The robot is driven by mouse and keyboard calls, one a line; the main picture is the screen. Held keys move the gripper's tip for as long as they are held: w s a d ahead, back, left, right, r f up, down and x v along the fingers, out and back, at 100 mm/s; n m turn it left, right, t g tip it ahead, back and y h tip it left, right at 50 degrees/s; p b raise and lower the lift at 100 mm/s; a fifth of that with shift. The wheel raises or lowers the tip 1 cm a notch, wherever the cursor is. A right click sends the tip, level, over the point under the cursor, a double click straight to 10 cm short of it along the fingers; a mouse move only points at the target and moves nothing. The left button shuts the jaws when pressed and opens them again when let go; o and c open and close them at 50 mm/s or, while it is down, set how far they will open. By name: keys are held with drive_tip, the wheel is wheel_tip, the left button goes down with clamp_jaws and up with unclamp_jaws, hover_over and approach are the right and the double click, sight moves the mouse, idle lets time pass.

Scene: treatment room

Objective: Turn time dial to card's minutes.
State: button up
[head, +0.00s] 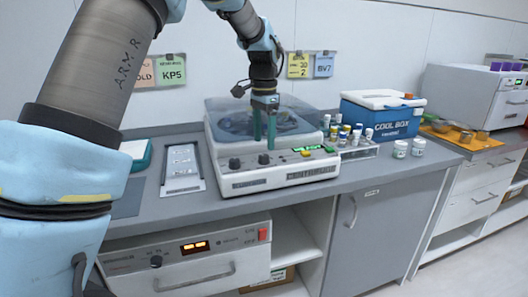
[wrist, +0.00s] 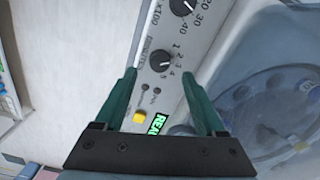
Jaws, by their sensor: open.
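In the head view, the time dial (head: 264,159) is the knob nearer the green display. My gripper (head: 264,142) points down above it, open and empty. In the wrist view, the fingertips of my gripper (wrist: 158,74) lie either side of the dial, apart from it. A yellow card (head: 298,65) hangs on the back wall; its small print seems to include 30 and 2.
A second knob (head: 234,163), marked x100, is left of the time dial. A yellow button (wrist: 139,115) and green display (head: 305,149) are close by. The centrifuge's clear lid (head: 225,105) is behind; a vial rack (head: 355,150) and cool box (head: 382,118) stand right.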

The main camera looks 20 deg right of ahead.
sight(264, 155)
wheel_tip(264, 155, up, 6)
drive_tip(key=shift+b, duration=0.35)
drive_tip(key=a+f+n, duration=0.4)
drive_tip(key=a, duration=0.7)
drive_tip(key=a+f+n, duration=0.3)
drive_tip(key=a+n, duration=0.1)
drive_tip(key=a, duration=0.7)
drive_tip(key=s+a+f+n, duration=0.3)
drive_tip(key=s+a, duration=0.2)
drive_tip(key=a, duration=0.2)
drive_tip(key=s+a+f+n+t, duration=0.1)
drive_tip(key=s+a+f+n, duration=0.2)
drive_tip(key=s+a, duration=0.3)
drive_tip(key=shift+a+f+n+t, duration=0.3)
drive_tip(key=shift+a+n, duration=0.3)
drive_tip(key=shift+a, duration=0.35)
